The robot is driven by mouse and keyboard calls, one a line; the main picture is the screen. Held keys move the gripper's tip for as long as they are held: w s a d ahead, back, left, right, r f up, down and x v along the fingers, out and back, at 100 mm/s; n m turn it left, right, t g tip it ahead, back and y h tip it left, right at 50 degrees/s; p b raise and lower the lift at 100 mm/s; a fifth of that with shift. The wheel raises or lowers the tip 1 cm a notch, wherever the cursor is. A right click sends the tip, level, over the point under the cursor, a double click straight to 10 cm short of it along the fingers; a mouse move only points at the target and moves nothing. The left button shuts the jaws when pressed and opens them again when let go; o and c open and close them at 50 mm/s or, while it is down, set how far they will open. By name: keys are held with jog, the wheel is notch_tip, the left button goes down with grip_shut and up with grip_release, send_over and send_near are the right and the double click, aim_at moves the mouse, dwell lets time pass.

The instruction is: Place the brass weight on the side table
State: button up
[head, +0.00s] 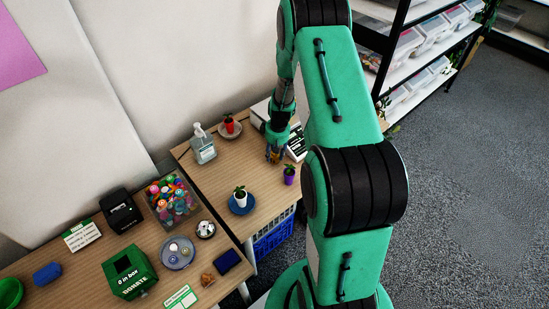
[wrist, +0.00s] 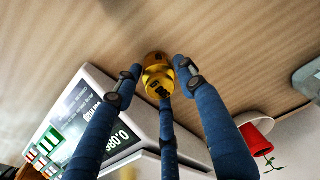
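The brass weight (wrist: 157,72) shows in the wrist view as a shiny yellow knobbed piece with dark markings, against the wood top of the side table (wrist: 225,35). My gripper (wrist: 158,70) has its blue fingers spread around the weight. Narrow gaps show between the side fingertips and the weight; the third finger overlaps its lower part. In the head view my gripper (head: 275,155) points down at the right part of the side table (head: 215,180), and the weight is mostly hidden by the fingers. Whether its base touches the table is hard to tell.
A digital scale (wrist: 125,125) stands close to the fingers. A red-potted plant (head: 229,124), purple-potted plant (head: 290,176), sanitizer bottle (head: 203,148) and white-potted plant on a blue saucer (head: 240,197) stand around. A longer counter at left holds a green donation box (head: 131,275).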

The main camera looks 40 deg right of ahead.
grip_shut()
jog(key=shift+r, duration=0.1)
jog(key=shift+r+p, duration=0.95)
jog(key=shift+r, duration=4)
jog(key=shift+w, duration=0.1)
jog(key=w+a+f, duration=0.1)
jog(key=w+a, duration=0.1)
jog(key=a, duration=1.1)
jog(key=w+a+f, duration=0.1)
jog(key=w+a, duration=0.1)
jog(key=a, duration=1.1)
jog(key=shift+w+a+f, duration=0.25)
jog(key=shift+w+f, duration=0.15)
